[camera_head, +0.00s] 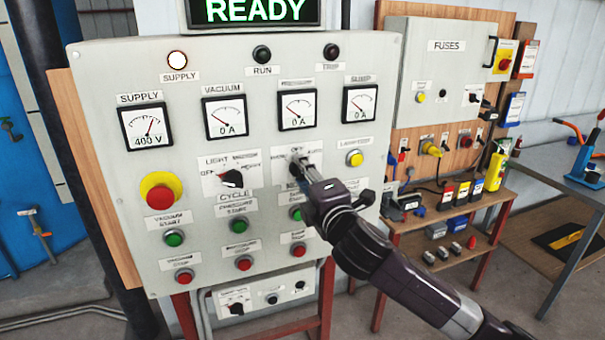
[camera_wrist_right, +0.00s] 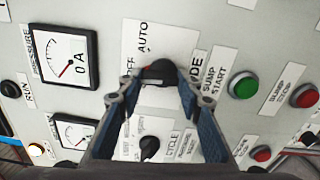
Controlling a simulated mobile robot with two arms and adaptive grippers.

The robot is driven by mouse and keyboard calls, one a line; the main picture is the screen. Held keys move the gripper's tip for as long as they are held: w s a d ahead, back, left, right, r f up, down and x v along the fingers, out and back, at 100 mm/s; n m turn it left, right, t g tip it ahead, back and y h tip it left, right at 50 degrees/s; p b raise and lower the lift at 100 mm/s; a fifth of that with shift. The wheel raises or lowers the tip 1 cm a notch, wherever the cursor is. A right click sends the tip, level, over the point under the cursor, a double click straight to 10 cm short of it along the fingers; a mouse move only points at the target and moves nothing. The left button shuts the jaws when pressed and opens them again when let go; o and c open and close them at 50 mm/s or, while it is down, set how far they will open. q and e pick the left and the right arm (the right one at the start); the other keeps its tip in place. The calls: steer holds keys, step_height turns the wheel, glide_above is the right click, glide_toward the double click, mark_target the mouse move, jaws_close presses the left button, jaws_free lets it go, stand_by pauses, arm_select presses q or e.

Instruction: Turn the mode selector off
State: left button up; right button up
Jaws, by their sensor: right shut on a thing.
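The mode selector (camera_wrist_right: 158,72) is a black rotary knob on a white label plate. OFF and AUTO are printed beside it in the right wrist view. In the head view the selector (camera_head: 295,157) is mostly hidden by my right gripper (camera_head: 303,171), which reaches the grey panel from the lower right. In the wrist view the fingertips of my right gripper (camera_wrist_right: 158,88) are at both sides of the knob, shut on it. The fingers partly cover its label, and I cannot tell exactly where the knob points. My left gripper is not in view.
The light selector (camera_head: 232,178) is left of the gripper on the grey panel (camera_head: 330,70). A red emergency button (camera_head: 160,196) is farther left. A yellow button (camera_head: 355,158) is close to the right. A shelf with several tools (camera_head: 470,190) stands at the right.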

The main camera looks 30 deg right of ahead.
steer(key=shift+m, duration=0.5)
steer(key=o, duration=1.2)
steer(key=shift+c, duration=0.2)
steer(key=shift+s, duration=0.1)
steer(key=v, duration=0.7)
steer(key=shift+s, duration=0.15)
